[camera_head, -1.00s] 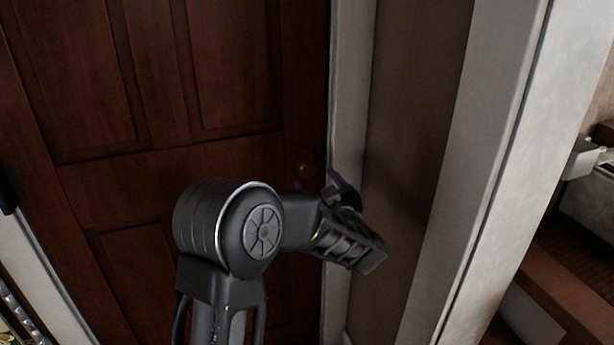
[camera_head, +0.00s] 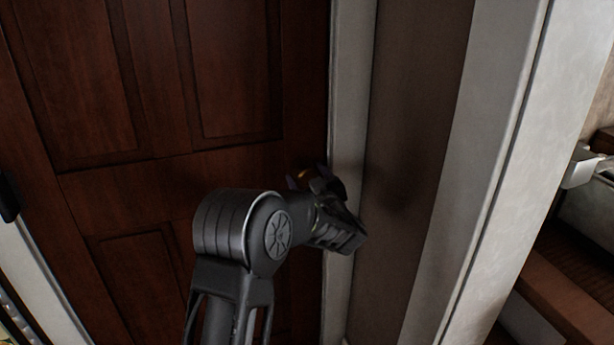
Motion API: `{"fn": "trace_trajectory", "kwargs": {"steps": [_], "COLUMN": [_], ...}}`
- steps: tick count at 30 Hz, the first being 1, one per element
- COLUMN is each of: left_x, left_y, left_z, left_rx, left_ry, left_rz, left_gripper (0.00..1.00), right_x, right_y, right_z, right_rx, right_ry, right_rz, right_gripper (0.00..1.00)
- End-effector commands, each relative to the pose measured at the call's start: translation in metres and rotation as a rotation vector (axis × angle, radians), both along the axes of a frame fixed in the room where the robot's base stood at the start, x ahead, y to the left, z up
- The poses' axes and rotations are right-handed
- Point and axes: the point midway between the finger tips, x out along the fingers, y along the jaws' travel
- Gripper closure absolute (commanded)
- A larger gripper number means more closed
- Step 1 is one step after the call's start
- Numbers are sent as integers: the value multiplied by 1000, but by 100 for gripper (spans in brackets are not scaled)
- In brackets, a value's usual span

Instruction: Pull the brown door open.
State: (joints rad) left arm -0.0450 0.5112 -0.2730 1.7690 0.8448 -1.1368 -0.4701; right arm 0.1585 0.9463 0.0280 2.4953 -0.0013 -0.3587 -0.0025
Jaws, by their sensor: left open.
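The brown panelled door (camera_head: 170,175) fills the left half of the view and stands shut in its white frame. A small brass knob (camera_head: 303,174) sits near its right edge, partly hidden by my gripper. My left gripper (camera_head: 312,178) is open, with its dark fingers right at the knob. I cannot tell whether they touch it or stand around it. My right gripper is not in view.
A white door jamb (camera_head: 350,110) runs just right of the knob, with a brown wall strip (camera_head: 415,120) and a pale wall edge (camera_head: 490,160) beyond. Wooden furniture (camera_head: 570,265) stands at the far right.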

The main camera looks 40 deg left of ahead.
Motion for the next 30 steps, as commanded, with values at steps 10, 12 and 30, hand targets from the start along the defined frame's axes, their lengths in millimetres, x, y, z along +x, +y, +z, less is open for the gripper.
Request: {"fn": "trace_trajectory", "kwargs": {"steps": [10,12,30], "left_x": [0,0,0], "left_y": [0,0,0], "left_z": [0,0,0], "left_rx": [0,-1,-1], "left_ry": [0,1,1], "left_rz": [0,0,0], "left_gripper": [47,53,100], "right_x": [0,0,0], "right_y": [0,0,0], "right_z": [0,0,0], "right_rx": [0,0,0], "right_ry": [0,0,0], "right_rz": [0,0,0], "right_gripper": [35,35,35]}}
